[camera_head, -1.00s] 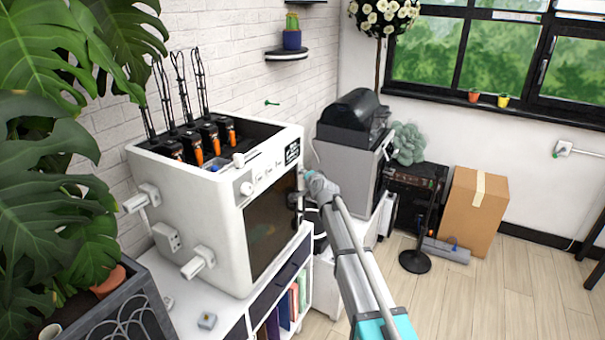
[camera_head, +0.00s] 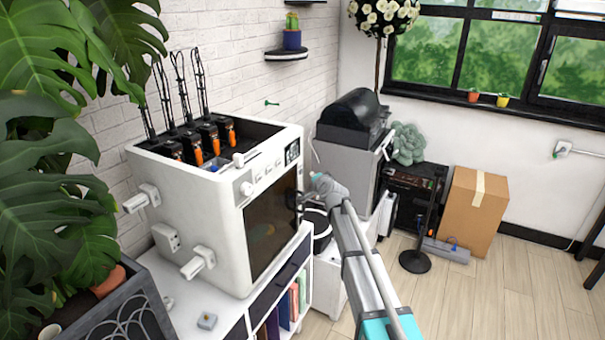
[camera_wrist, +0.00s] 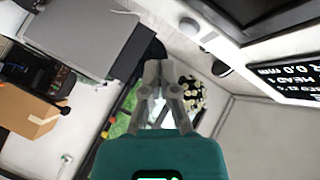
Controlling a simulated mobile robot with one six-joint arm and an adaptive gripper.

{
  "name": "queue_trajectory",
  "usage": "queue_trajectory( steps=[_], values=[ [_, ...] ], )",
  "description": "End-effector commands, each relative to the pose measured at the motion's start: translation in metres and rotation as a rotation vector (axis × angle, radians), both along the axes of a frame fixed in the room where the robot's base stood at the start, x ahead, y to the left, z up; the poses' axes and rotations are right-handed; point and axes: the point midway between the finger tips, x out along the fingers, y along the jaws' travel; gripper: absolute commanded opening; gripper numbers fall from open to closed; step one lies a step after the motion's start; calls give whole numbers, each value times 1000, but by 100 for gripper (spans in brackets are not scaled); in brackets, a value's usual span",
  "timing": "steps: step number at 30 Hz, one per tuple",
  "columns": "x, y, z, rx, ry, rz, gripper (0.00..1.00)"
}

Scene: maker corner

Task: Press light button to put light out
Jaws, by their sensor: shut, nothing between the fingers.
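The white machine (camera_head: 205,215) stands on a low cabinet, its front facing right. Its upper front strip has a round knob (camera_head: 247,188), a row of small buttons (camera_head: 268,170) and a small display (camera_head: 292,151). I cannot tell which button is the light button. A dark window (camera_head: 270,231) lies below the strip. My gripper (camera_head: 304,199) is near the window's right edge, partly hidden by my arm. In the wrist view, my gripper (camera_wrist: 161,66) is shut and empty, with the display (camera_wrist: 287,82) to its right. No contact with the machine shows.
A grey machine (camera_head: 352,165) with a black top stands behind my arm. A cardboard box (camera_head: 473,215) and a black stand (camera_head: 415,261) are on the floor to the right. A large plant (camera_head: 50,190) fills the left side. Open floor lies at the front right.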

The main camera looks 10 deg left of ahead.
Motion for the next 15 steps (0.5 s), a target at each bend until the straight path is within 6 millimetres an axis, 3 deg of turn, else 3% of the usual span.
queue_trajectory(
  steps=[15],
  values=[
    [-13,-32,0,0,0,0,0]
  ],
)
